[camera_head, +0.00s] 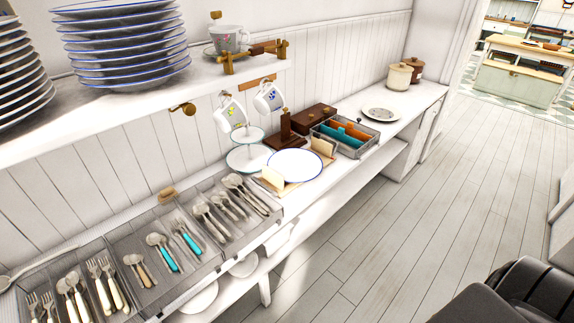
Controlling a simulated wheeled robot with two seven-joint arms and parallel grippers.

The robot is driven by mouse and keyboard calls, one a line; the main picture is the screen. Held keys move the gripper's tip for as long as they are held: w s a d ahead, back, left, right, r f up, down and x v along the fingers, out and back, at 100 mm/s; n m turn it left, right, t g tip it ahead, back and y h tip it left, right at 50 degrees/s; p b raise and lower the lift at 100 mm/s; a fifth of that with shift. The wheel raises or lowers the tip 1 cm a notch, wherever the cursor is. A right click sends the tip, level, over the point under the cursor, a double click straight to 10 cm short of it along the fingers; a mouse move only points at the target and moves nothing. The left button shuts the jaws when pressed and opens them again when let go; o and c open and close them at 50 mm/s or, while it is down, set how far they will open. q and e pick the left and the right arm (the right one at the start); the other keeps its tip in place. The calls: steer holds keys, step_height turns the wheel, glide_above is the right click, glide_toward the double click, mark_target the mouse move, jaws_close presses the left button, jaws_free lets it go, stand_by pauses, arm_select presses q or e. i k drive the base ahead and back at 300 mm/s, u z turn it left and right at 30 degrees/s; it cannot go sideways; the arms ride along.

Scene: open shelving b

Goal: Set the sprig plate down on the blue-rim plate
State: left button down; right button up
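The sprig plate (381,114) appears to be the pale plate with a grey pattern in its middle, lying flat on the white counter toward the far right end. The blue-rim plate (295,165) is white with a thin blue edge and looks empty. It lies nearer, on or over a light wooden board at the counter's front edge, left of the sprig plate. The two plates are apart, with a divided caddy between them. Neither of my grippers shows in the head view.
The grey caddy (368,147) holds teal and orange items. A tiered stand (247,158), dark wooden box (314,117) and canisters (399,77) stand behind. Cutlery trays (150,262) fill the near left. Stacked blue-edged plates (125,48) sit on the upper shelf. The floor (440,190) is clear.

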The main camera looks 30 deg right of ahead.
mark_target(379, 111)
steer(key=z, duration=2.2)
steer(key=i, duration=3.8)
steer(key=u, duration=2.5)
